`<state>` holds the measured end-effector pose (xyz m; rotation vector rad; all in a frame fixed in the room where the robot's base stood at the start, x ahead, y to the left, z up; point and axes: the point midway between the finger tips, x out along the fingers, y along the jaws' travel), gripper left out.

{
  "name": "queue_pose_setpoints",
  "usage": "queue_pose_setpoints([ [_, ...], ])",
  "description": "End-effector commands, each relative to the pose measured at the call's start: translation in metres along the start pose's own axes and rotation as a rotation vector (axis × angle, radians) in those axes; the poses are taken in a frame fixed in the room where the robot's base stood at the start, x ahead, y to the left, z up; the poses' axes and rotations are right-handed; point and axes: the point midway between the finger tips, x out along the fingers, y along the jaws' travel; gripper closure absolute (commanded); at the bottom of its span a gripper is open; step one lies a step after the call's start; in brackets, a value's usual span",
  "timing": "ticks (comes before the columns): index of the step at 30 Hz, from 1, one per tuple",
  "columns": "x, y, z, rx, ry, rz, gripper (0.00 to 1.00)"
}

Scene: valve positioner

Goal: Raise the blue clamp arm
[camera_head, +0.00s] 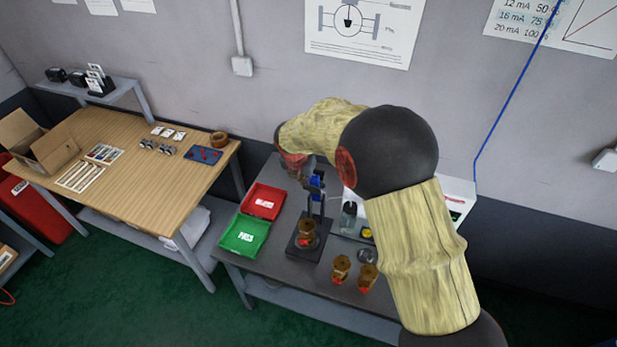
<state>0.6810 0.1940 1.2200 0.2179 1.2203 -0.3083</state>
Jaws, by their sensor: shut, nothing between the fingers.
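The blue clamp arm (317,188) shows as a small blue patch at the top of a dark clamp stand (298,253) on the grey bench. It appears to be up near the stand's top, but its exact angle cannot be told. A brass-coloured part with a red spot (307,231) sits on the stand's base below it. My gripper (308,179) is shut and empty, just left of the blue piece and very close to it. Whether they touch cannot be told. My wrist and forearm hide part of the area behind.
A red tray (263,201) and a green PASS tray (245,235) lie left of the stand. Two brass-coloured parts (341,268) (367,277) stand at the bench's front. A wooden table (130,180) is at left.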

Motion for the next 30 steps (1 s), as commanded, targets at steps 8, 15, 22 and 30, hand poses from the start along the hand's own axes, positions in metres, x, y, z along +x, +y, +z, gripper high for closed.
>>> queue_pose_setpoints([
  [8, -0.053, 0.004, -0.003, 0.002, -0.002, 0.002, 1.0],
  [15, -0.09, 0.004, -0.001, 0.002, -0.001, 0.001, 1.0],
  [22, -0.102, 0.004, 0.0, 0.001, 0.001, -0.001, 1.0],
  [30, -0.102, 0.003, -0.001, 0.161, 0.002, -0.003, 1.0],
])
